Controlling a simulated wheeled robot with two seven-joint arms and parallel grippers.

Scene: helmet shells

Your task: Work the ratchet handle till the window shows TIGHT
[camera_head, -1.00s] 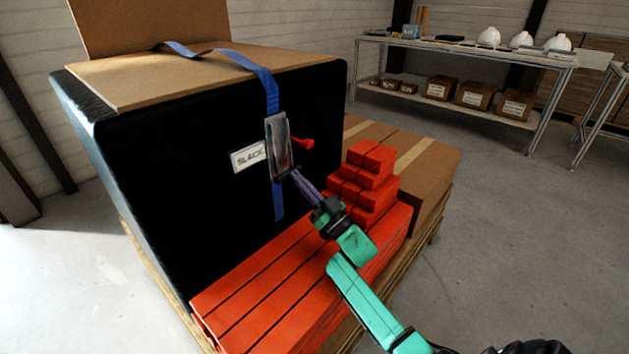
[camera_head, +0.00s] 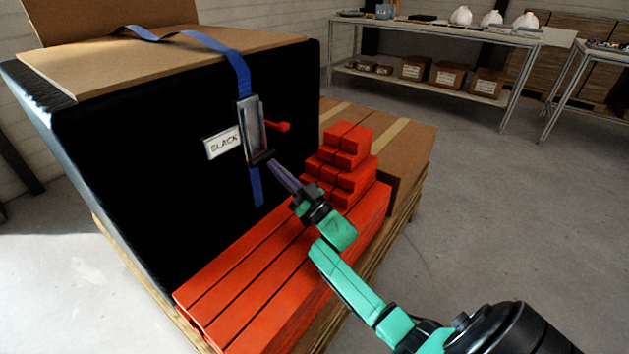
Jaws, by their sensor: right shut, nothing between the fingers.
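A grey metal ratchet (camera_head: 254,128) sits on a blue strap (camera_head: 238,76) that runs down the front of a big black-wrapped load (camera_head: 130,170). A small red lever (camera_head: 277,126) sticks out to the ratchet's right. A white window plate (camera_head: 223,143) left of the ratchet reads SLACK. My right gripper (camera_head: 272,166) is shut and empty, its tips at the ratchet's lower end; I cannot tell whether they touch it. My left gripper is not in view.
Red beams (camera_head: 250,270) and stacked red blocks (camera_head: 345,160) lie below and right of the ratchet, under my right arm. A cardboard box (camera_head: 405,150) stands behind them. A shelf table (camera_head: 450,32) with white helmets is at the back. Open floor lies to the right.

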